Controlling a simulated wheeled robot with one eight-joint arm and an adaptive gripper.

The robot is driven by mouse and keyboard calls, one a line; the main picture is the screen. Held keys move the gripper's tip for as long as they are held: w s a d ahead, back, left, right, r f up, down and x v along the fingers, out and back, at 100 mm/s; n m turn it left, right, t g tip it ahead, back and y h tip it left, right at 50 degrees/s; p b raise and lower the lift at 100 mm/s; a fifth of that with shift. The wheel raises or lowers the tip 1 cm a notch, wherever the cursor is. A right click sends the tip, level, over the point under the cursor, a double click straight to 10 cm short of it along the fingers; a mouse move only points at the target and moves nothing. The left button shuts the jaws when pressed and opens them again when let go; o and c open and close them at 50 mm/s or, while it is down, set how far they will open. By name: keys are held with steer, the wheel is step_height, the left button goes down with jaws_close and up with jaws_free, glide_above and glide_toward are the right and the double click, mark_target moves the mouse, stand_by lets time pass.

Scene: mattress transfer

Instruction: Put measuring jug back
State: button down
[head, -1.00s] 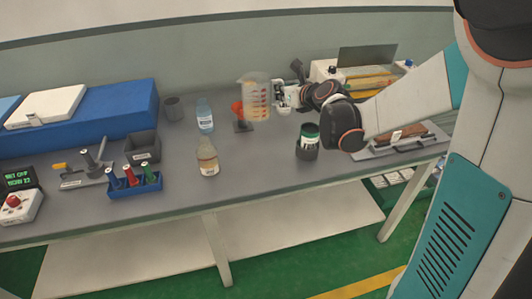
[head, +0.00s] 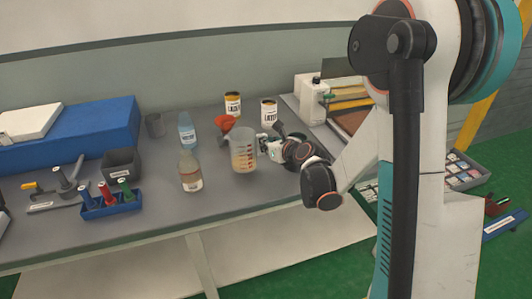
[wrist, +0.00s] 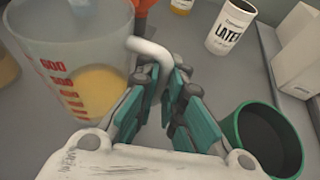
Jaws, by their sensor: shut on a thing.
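The measuring jug (head: 243,155) is clear with red markings and has something yellow-orange in its lower part. It is upright over the middle of the grey table, just right of the clear bottle (head: 190,172). The jug also fills the left of the wrist view (wrist: 80,50). My gripper (head: 267,145) is at its right side, and in the wrist view my gripper (wrist: 158,75) has its teal fingers shut around the pale handle (wrist: 150,50). I cannot tell whether the jug's base touches the table.
A red funnel (head: 223,123) and blue-capped bottle (head: 187,130) stand behind the jug. Labelled cans (head: 233,104) (head: 269,110) stand farther back. A green-rimmed dark container (wrist: 262,140) is close right of my gripper. A blue rack (head: 110,204) is at left. Bare table lies in front.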

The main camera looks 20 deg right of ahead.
step_height(320, 180, down, 3)
steer(key=shift+r+b, duration=0.1)
steer(key=shift+b, duration=0.35)
steer(key=shift+r, duration=0.1)
steer(key=c, duration=2.2)
jaws_free()
steer(key=o, duration=0.5)
